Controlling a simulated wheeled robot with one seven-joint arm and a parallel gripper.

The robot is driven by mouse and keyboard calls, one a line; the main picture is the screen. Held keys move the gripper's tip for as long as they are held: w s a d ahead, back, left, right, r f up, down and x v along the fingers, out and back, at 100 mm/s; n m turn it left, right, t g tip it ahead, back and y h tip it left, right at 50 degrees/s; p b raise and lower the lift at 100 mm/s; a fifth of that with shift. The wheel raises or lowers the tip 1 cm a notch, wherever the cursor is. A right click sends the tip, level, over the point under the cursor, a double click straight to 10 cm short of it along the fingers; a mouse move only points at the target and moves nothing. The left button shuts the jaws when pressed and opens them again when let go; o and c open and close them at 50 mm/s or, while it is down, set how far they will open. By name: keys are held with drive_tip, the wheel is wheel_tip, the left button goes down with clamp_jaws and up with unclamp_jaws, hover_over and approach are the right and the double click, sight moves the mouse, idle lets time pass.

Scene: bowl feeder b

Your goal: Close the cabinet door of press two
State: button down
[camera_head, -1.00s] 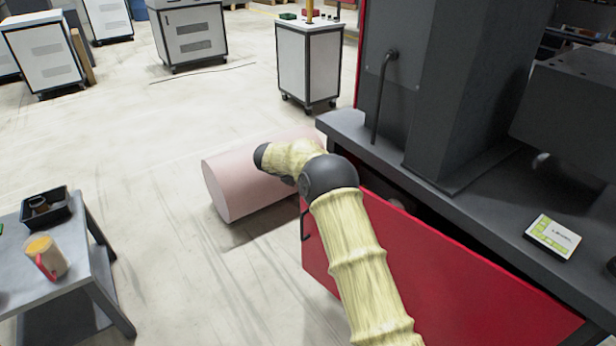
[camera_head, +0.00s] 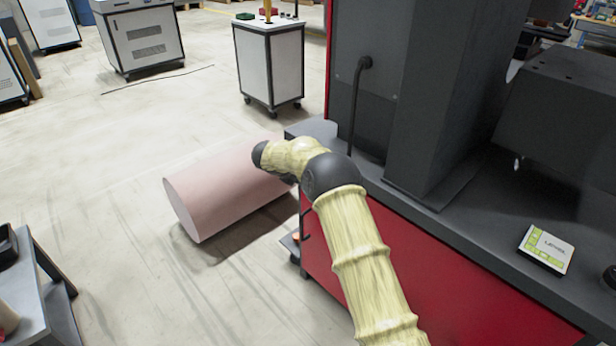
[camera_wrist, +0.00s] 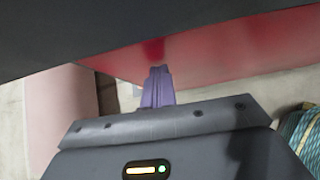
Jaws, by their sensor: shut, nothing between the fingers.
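The red cabinet door (camera_head: 440,275) of the press shows in the head view below the dark bench top. Its top edge runs along the bench edge with no clear gap, but my arm covers part of it, so I cannot tell if it is fully shut. A dark handle (camera_head: 304,225) shows at its left end. In the wrist view the red panel (camera_wrist: 215,55) lies under a dark edge. My gripper (camera_wrist: 158,72) has its purple fingers together and empty, right at the panel; contact is unclear. In the head view my arm hides the gripper.
A pink cylinder (camera_head: 225,190) lies on the floor left of my arm. A grey side table (camera_head: 45,290) stands at lower left. A white and green box (camera_head: 546,250) lies on the bench top. A wheeled cabinet (camera_head: 270,65) stands behind. Floor at left is open.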

drive_tip(key=shift+w+d+r, duration=0.2)
drive_tip(key=shift+w+d, duration=0.05)
drive_tip(key=shift+d, duration=0.3)
drive_tip(key=shift+w+d+r, duration=0.2)
drive_tip(key=shift+w+d, duration=0.05)
drive_tip(key=shift+d, duration=0.3)
drive_tip(key=s+a+r+p, duration=0.1)
drive_tip(key=s+a+r, duration=0.5)
drive_tip(key=s+a, duration=0.2)
drive_tip(key=a, duration=0.2)
drive_tip(key=shift+a+r+p, duration=0.15)
drive_tip(key=shift+a+p, duration=0.15)
drive_tip(key=shift+a, duration=0.1)
drive_tip(key=shift+w, duration=0.1)
